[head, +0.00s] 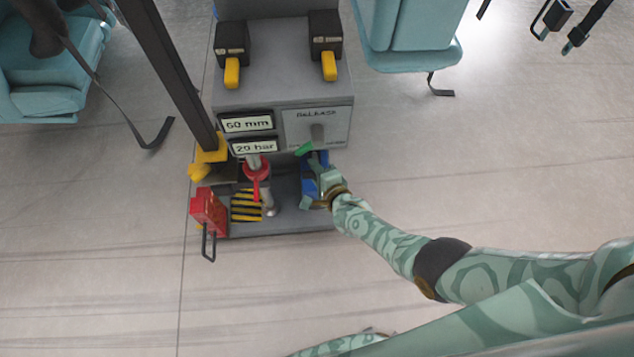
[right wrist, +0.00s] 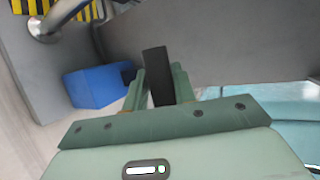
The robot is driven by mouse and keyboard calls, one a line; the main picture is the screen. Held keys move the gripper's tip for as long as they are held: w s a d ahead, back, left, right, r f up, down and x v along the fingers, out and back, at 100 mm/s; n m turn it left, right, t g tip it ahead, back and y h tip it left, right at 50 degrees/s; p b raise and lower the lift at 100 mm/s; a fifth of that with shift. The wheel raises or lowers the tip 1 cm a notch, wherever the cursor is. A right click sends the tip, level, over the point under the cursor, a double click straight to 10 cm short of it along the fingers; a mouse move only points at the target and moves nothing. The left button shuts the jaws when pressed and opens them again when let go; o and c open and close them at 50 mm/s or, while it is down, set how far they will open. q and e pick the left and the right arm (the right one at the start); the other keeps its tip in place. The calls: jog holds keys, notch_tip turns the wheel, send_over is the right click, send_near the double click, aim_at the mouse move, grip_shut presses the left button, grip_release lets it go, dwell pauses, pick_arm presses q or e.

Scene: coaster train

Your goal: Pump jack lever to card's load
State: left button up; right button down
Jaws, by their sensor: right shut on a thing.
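A grey jack unit (head: 282,93) stands on the floor, with readouts "60 mm" (head: 247,123) and "20 bar" (head: 254,146). A blue block (head: 309,189) sits low on the unit's right side and also shows in the right wrist view (right wrist: 98,86). My right gripper (head: 322,180) is beside this block. In the right wrist view its fingers are shut on a black bar (right wrist: 155,74), which looks like the lever's grip. The rest of the lever is hidden. No separate load card can be made out. My left gripper is not in view.
A red ring piece (head: 256,174), a striped plate (head: 247,206) and a red box (head: 209,212) are to the left. Teal seats (head: 407,40) stand behind.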

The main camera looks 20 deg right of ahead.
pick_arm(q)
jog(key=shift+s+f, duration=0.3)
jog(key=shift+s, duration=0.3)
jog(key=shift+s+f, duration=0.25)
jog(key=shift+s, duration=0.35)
pick_arm(e)
jog(key=shift+w+d+r, duration=0.3)
jog(key=shift+w+r, duration=0.4)
jog(key=shift+w, duration=0.1)
jog(key=shift+w+d+r, duration=0.3)
jog(key=shift+w+r, duration=0.4)
jog(key=shift+w, duration=0.1)
jog(key=c, duration=1.3)
grip_release()
jog(key=shift+o, duration=0.2)
jog(key=shift+d+f, duration=0.1)
jog(key=shift+f, duration=0.15)
jog(key=shift+s+f, duration=0.15)
pick_arm(q)
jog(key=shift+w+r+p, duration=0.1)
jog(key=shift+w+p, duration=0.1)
jog(key=shift+p, duration=0.1)
pick_arm(e)
jog(key=shift+s, duration=0.15)
